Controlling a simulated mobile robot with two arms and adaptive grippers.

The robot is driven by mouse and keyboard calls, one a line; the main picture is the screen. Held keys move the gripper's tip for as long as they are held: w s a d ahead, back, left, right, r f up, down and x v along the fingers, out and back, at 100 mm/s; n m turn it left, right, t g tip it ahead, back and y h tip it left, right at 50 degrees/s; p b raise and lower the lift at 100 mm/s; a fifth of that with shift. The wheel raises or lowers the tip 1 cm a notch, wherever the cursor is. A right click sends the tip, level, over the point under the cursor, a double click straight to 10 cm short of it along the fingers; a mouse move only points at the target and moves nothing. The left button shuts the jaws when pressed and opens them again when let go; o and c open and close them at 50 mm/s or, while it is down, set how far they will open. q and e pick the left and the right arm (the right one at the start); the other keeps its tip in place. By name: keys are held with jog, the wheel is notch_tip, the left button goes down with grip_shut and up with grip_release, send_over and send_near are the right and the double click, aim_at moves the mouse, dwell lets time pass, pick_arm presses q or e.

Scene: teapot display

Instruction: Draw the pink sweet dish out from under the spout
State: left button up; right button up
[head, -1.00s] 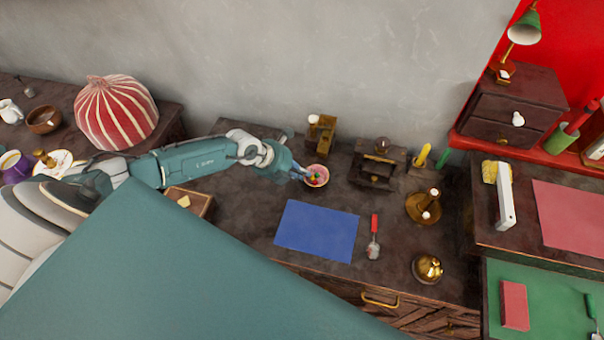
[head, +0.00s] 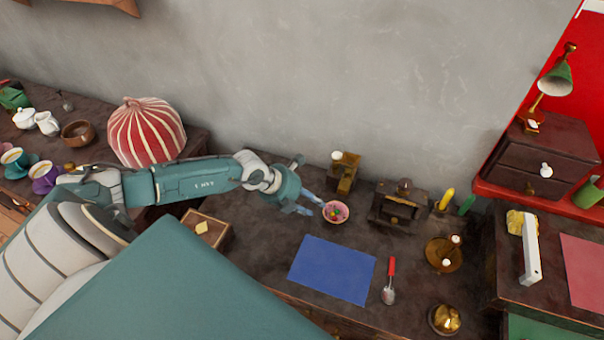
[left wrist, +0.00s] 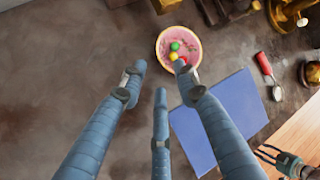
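The pink sweet dish (head: 336,212) is a small round bowl with colored sweets in it. It stands on the dark counter in front of a brass-and-wood dispenser (head: 345,176); I cannot make out the spout clearly. The dish also shows at the top of the left wrist view (left wrist: 164,58). My left gripper (head: 312,204) is just left of the dish, open and empty. In the left wrist view its fingers (left wrist: 160,76) are spread, with the dish beyond their tips. My right gripper (left wrist: 268,155) shows small at the lower right of that view, its dark fingers apart.
A blue mat (head: 332,270) lies in front of the dish, with a red-handled scoop (head: 389,281) to its right. A dark wooden box (head: 398,208) stands right of the dispenser. A small tray (head: 207,233) is near my left arm. Bare counter lies between tray and mat.

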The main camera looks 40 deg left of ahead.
pick_arm(q)
jog(key=v, duration=0.6)
jog(key=shift+r, duration=0.15)
jog(key=shift+s, duration=0.15)
